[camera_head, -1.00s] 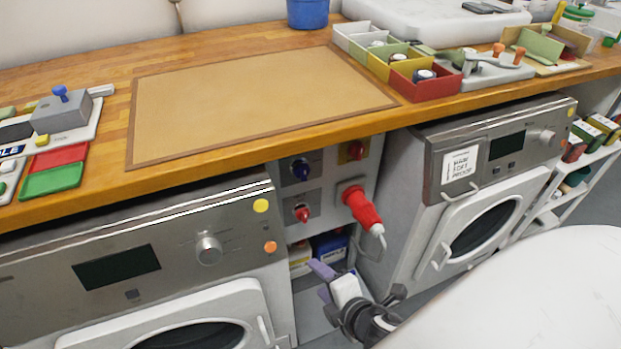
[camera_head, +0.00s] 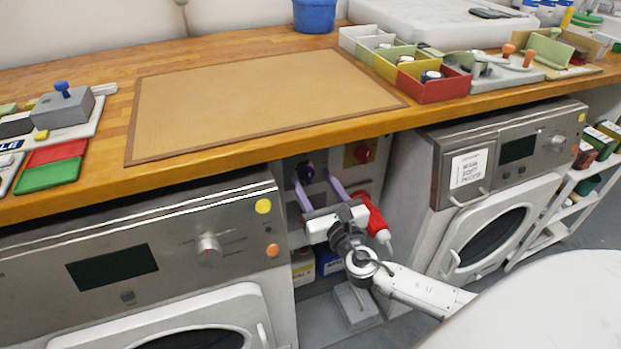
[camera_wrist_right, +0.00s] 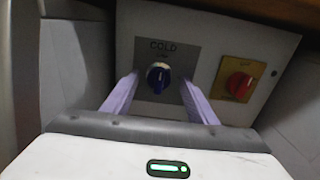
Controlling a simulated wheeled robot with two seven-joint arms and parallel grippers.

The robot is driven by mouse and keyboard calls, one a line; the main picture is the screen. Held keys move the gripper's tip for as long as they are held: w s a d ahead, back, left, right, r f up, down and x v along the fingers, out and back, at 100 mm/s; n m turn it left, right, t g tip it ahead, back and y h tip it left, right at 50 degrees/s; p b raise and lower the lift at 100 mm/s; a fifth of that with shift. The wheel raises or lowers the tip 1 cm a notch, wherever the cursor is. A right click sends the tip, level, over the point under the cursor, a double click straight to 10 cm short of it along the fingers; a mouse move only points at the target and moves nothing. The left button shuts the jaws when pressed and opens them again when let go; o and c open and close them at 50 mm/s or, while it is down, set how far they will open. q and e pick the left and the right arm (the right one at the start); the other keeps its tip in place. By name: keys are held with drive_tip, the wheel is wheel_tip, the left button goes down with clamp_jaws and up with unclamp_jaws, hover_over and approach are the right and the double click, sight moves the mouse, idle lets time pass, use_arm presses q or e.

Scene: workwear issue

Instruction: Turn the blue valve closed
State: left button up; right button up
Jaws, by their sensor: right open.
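The blue valve (camera_wrist_right: 159,77) is a round knob on a grey plate marked COLD, fixed to the panel under the worktop. In the head view the blue valve (camera_head: 305,171) shows just beyond my right gripper. My right gripper (camera_head: 319,183) is open, with its two purple fingers pointing at the panel. In the right wrist view the fingers of my right gripper (camera_wrist_right: 157,88) stand left and right of the knob with a gap on each side; I cannot tell how far short of it they are. My left gripper is not in view.
A red knob on a yellow plate (camera_wrist_right: 239,84) is right of the blue valve. Washing machines (camera_head: 150,265) (camera_head: 490,190) flank the panel. The wooden worktop (camera_head: 215,152) overhangs it. Boxes (camera_head: 331,262) sit below.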

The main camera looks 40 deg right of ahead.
drive_tip(key=shift+x, duration=1.1)
drive_tip(key=c, duration=1.1)
drive_tip(key=shift+o, duration=0.2)
